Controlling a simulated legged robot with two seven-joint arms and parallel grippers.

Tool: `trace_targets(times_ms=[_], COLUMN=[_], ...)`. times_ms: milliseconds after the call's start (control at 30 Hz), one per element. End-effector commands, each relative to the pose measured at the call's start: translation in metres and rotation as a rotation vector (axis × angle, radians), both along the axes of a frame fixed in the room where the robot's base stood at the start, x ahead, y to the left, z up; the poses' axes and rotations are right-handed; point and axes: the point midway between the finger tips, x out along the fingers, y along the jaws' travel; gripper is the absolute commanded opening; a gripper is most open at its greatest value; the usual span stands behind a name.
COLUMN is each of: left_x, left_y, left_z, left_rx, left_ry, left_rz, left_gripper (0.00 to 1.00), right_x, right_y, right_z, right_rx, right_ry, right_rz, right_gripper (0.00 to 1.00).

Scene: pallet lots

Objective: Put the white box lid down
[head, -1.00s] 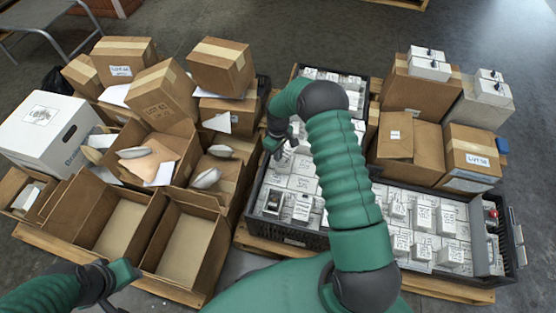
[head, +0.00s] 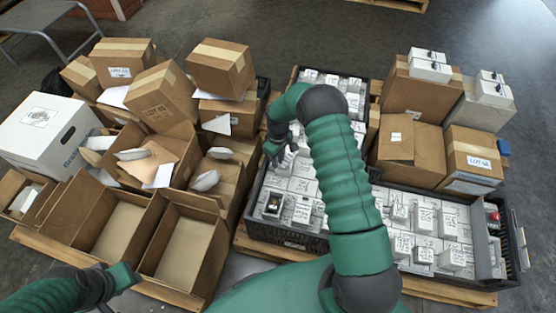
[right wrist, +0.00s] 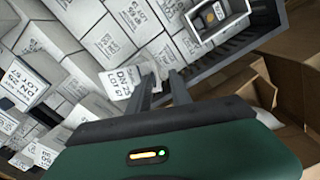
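Open, empty cardboard boxes (head: 186,246) stand left of the crate. A white carton (head: 42,133) and closed brown boxes (head: 222,68) are behind them. More brown boxes (head: 472,155) and white boxes fill the right pallet. Little bare room shows between the packed boxes.

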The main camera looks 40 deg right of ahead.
Motion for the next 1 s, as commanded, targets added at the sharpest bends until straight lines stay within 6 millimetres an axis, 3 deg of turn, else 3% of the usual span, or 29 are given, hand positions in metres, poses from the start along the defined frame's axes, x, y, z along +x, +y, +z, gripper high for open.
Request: trace_targets(times_ms=[33,200,400,1000], left_x=[0.000,0.000,0.000,0.000], left_y=[0.000,0.000,0.000,0.000], left_z=[0.010,0.027,0.039,0.039], left_rx=[0.000,0.000,0.000,0.000], left_ry=[0.000,0.000,0.000,0.000], left_rz=[0.000,0.000,0.000,0.000], left_gripper=[0.36,0.36,0.36,0.36], right_x=[0.001,0.001,0.001,-0.001], right_y=[-0.001,0.000,0.000,0.005], right_z=[0.017,0.064,0.101,0.113], right_rx=[-0.001,-0.001,-0.001,-0.002], right_ry=[-0.004,-0.004,-0.001,-0.004], right_rz=[0.000,0.000,0.001,-0.003], right_gripper=[0.25,0.25,0.25,0.25])
